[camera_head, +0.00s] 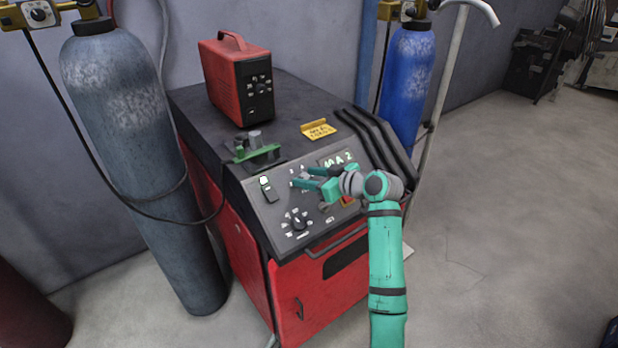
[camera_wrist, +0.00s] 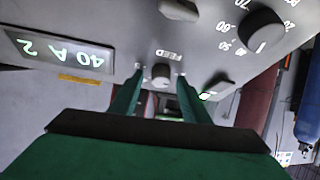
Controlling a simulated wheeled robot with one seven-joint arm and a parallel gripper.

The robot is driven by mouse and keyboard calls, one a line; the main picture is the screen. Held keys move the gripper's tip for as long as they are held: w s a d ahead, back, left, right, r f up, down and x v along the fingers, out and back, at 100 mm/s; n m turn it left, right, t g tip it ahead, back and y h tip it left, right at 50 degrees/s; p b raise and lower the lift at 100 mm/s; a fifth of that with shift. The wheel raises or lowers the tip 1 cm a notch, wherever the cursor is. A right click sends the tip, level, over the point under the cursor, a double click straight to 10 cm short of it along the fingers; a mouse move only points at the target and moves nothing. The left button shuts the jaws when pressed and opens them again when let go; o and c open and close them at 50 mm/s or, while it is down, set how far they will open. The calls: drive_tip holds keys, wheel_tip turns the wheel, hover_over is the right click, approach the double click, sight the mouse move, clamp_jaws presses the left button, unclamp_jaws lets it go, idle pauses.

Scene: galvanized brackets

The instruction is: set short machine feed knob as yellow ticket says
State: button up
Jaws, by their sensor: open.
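The red machine (camera_head: 325,290) has a sloped grey panel. Its lit display (camera_head: 337,160) reads "40 A 2" and shows upside down in the wrist view (camera_wrist: 60,50). The small round feed knob (camera_wrist: 160,74), labelled FEED, is on that panel. My gripper (camera_head: 303,178) is at the panel. In the wrist view its green fingers (camera_wrist: 159,78) are open, one either side of the feed knob, with gaps; contact is not visible. The knob's pointer is too small to read. The yellow ticket (camera_head: 319,130) lies on the machine's top; its writing is too small to read surely.
A larger numbered dial (camera_head: 297,222) and a rocker switch (camera_head: 268,188) share the panel. A small red unit (camera_head: 238,80) and a green clamp (camera_head: 257,154) sit on top. Gas cylinders, grey (camera_head: 130,150) and blue (camera_head: 408,80), flank the machine. Floor at right is clear.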

drive_tip(key=c, duration=1)
drive_tip(key=shift+c, duration=0.2)
